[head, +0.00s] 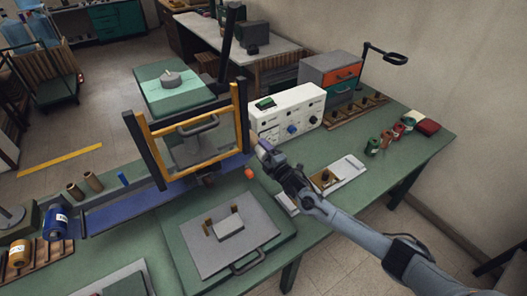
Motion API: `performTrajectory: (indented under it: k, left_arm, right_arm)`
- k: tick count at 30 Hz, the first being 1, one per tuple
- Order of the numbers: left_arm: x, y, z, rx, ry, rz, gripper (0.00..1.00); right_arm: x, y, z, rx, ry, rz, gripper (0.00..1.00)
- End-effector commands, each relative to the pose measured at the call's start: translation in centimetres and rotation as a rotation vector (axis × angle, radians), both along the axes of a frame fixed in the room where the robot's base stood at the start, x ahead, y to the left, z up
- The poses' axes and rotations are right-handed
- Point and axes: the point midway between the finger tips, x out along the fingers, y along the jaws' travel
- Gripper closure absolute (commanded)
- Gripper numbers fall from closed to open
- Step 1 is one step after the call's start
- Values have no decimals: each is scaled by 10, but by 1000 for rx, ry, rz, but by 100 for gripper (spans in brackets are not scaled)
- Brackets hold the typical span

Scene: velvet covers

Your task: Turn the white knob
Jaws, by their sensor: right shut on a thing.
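A white control box (298,108) stands on the green bench at the centre. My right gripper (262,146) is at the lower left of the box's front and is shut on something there. The gripper covers its grasp, so the white knob is not clearly visible. It fits the place where the jaws close. My right arm reaches in from the lower right. My left gripper is not in view.
A yellow and black frame press (152,122) stands left of the box. A small orange ball (249,174) is below the gripper. A grey plate with a handle (212,251) lies in front. Spools (388,139) and a grey drawer unit (331,68) are on the right.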

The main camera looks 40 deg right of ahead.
Motion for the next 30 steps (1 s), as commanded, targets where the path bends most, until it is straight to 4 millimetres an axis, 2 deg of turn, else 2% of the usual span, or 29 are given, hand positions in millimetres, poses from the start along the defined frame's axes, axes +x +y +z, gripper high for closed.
performTrajectory:
  k: [18, 30]
  left_arm:
    - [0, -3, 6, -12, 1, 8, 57]
    - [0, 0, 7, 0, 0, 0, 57]
  right_arm:
    - [0, -1, 0, -540, 52, -2, 67]
    - [0, -1, 0, -701, 65, -1, 67]
